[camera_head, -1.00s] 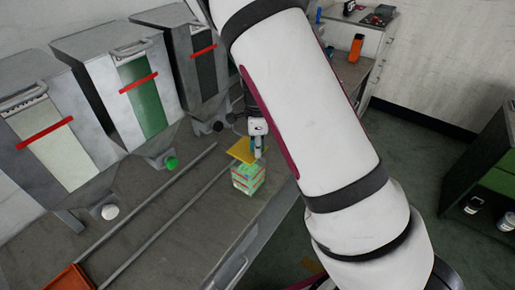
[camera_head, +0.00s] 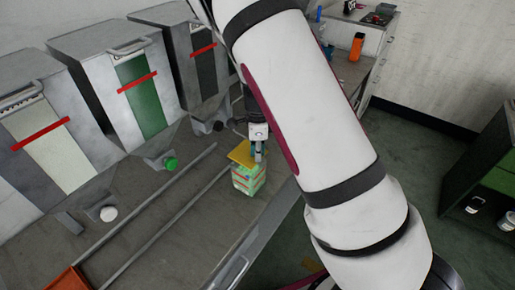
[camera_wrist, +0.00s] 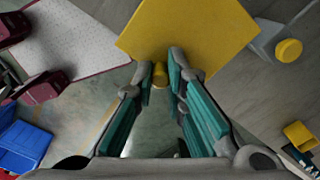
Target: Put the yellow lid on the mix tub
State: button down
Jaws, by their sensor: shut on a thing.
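The yellow lid (camera_head: 240,153) is a flat square plate in my gripper (camera_head: 258,155). In the wrist view the lid (camera_wrist: 190,30) sticks out beyond the fingertips, and my gripper (camera_wrist: 161,75) is shut on its small yellow knob (camera_wrist: 160,79). The mix tub appears to be the green, white and red patterned box (camera_head: 249,179) on the bench. The lid is at the tub's top and covers part of it, shifted toward the back left. I cannot tell whether they touch. The tub cannot be made out in the wrist view.
Two long rails (camera_head: 160,205) run along the bench left of the tub. An orange tray (camera_head: 68,281) is at the lower left. An orange bottle (camera_head: 356,47) stands far back.

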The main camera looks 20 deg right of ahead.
jog(key=shift+f+b, duration=0.4)
jog(key=shift+f, duration=1.2)
jog(key=c, duration=1.5)
grip_release()
jog(key=shift+c, duration=0.2)
notch_tip(320, 180, up, 12)
jog(key=shift+f, duration=0.1)
